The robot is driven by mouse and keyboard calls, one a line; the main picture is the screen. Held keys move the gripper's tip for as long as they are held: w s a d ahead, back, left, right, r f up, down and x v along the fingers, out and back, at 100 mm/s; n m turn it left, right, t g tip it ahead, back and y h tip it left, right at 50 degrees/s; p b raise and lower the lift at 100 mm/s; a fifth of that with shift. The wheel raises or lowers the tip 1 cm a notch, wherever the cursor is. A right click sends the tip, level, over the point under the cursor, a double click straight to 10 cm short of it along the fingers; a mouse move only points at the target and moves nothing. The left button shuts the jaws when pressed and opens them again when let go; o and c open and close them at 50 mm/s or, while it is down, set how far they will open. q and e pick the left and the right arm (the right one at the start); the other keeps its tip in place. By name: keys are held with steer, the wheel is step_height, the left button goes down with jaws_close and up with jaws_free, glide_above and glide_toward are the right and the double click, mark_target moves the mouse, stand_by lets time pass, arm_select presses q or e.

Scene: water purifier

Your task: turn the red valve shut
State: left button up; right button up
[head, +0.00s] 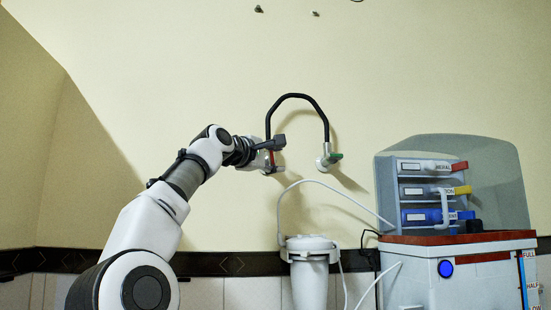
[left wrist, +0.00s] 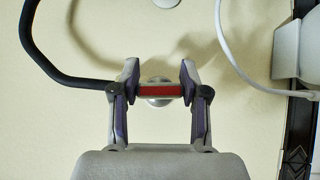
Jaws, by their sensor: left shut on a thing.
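The red valve (head: 272,158) is on the wall at the left end of an arched black hose (head: 298,96); in the head view my gripper hides most of it. Its red handle (left wrist: 160,91) shows clearly in the left wrist view, lying crosswise between the two fingers. My left gripper (head: 276,156) is at the valve and shut on the handle, with one finger at each end of it in the left wrist view (left wrist: 160,80). A silver round part of the valve shows behind the handle. My right gripper is in neither view.
A green-handled valve (head: 331,156) is on the wall to the right, at the hose's other end. A white filter housing (head: 310,270) with a white tube (head: 285,195) is below. The purifier (head: 460,265) with several coloured cartridges stands at the right. The upper wall is mostly clear.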

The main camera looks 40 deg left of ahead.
arm_select(q)
steer(key=shift+f, duration=0.15)
steer(key=o, duration=1.1)
steer(key=shift+o, duration=0.3)
steer(key=shift+a, duration=0.15)
steer(key=shift+n+t, duration=0.3)
steer(key=shift+n, duration=0.1)
